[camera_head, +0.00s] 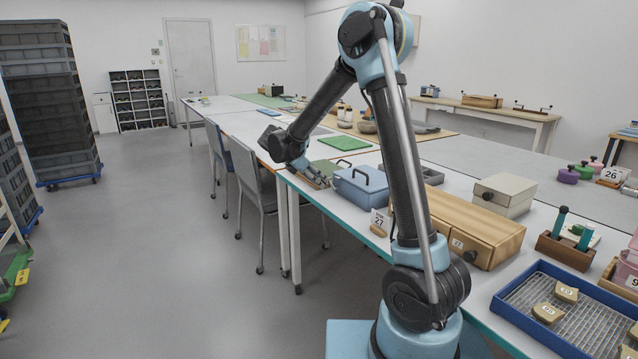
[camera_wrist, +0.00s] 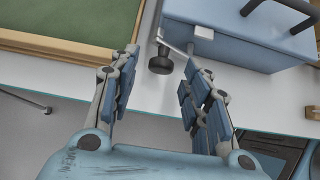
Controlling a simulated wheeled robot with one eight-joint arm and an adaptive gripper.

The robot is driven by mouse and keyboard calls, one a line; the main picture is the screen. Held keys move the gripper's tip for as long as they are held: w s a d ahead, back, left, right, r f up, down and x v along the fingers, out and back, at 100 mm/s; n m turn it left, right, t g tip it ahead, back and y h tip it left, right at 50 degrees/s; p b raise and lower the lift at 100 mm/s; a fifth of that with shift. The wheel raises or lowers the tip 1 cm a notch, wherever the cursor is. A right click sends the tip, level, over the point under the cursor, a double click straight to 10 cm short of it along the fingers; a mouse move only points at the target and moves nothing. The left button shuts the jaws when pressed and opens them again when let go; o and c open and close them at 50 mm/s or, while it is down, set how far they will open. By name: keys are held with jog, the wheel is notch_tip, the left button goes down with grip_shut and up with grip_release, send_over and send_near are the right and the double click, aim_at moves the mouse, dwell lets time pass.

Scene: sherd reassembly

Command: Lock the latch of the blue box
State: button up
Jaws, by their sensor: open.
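The blue box (camera_head: 360,190) stands on the long table near its edge, with dark handles on its lid. In the wrist view the box (camera_wrist: 245,52) fills the upper right. Its latch is a thin light metal arm (camera_wrist: 172,43) on the near side, with a dark round knob (camera_wrist: 160,64) at its end and a small pale block (camera_wrist: 203,33) beside it. My gripper (camera_wrist: 162,72) is open, its fingers on either side of the knob, apart from it. In the head view my gripper (camera_head: 314,174) is left of the box; the latch cannot be made out there.
A green-topped wooden tray (camera_wrist: 65,38) lies close left of my gripper. A number card (camera_head: 380,221) and a wooden box (camera_head: 470,228) stand nearer along the table. A grey chair (camera_head: 258,185) is at the table's edge.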

jog(key=shift+x, duration=0.8)
grip_shut()
